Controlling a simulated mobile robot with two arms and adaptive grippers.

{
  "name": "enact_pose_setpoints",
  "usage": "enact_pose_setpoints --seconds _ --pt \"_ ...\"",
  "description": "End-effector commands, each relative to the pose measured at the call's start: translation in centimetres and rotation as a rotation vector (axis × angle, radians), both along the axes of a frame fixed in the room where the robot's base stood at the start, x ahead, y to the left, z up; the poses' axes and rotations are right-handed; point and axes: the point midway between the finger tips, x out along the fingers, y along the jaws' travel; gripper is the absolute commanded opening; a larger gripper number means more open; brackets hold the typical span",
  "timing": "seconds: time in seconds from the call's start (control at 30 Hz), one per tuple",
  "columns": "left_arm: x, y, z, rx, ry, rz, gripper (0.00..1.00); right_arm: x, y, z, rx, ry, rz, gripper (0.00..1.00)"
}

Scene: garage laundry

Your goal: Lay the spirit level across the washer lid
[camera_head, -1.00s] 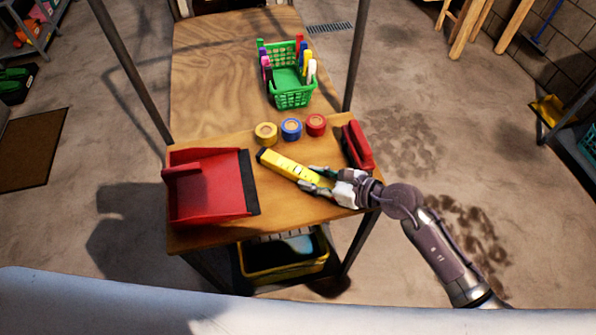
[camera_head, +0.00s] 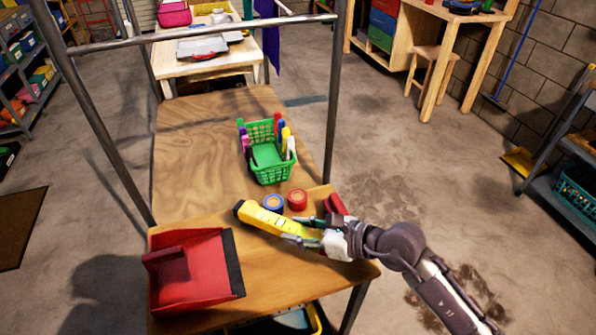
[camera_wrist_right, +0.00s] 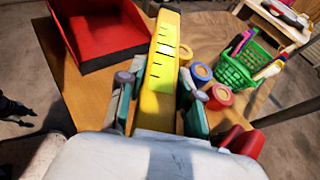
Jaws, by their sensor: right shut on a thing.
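The spirit level (camera_head: 262,217) is a long yellow bar with a dark end cap. My right gripper (camera_head: 312,232) is shut on it near its right end. The level points up and left over the workbench and seems raised a little above it. In the right wrist view the level (camera_wrist_right: 163,62) runs away from me between the two fingers (camera_wrist_right: 157,103). I cannot make out a washer lid in the frames now.
A red dustpan (camera_head: 190,275) lies left on the wooden bench (camera_head: 280,280). Blue (camera_head: 274,203) and red (camera_head: 297,199) tape rolls and a green basket of markers (camera_head: 268,165) stand behind the level. A metal frame (camera_head: 333,110) rises around the bench.

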Motion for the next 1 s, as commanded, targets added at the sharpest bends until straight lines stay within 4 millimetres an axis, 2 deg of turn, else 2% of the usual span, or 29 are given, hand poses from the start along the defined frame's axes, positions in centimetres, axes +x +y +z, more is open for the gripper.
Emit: enact_pose_setpoints --seconds 0.17,0.27,0.37,0.47,0.6,0.7,0.83,1.0 --pt "0.0 0.1 0.0 0.001 0.0 0.0 0.4 0.0 -0.3 0.6 0.0 -0.001 -0.004 0.0" --pt "0.0 0.1 0.0 0.001 0.0 0.0 0.4 0.0 -1.7 1.4 0.002 -0.001 -0.021 0.0" --pt "0.0 0.1 0.0 0.001 0.0 0.0 0.4 -0.3 -4.4 2.5 0.002 0.0 -0.048 0.0" --pt "0.0 0.1 0.0 0.002 0.0 0.001 0.4 -1.0 -8.0 3.8 0.001 0.0 -0.079 0.0" --pt "0.0 0.2 0.0 0.002 0.0 0.001 0.4 -2.6 -12.6 5.2 -0.002 0.001 -0.114 0.0" --pt "0.0 0.2 0.0 0.002 0.0 0.001 0.4 -3.9 -15.3 5.8 -0.001 0.002 -0.133 0.0" --pt "0.0 0.2 0.0 0.002 0.0 0.001 0.4 -5.2 -17.4 6.4 -0.001 0.001 -0.146 0.0" --pt "0.0 0.1 0.0 0.002 0.0 0.001 0.4 -5.8 -18.4 6.8 0.005 -0.001 -0.154 0.0"
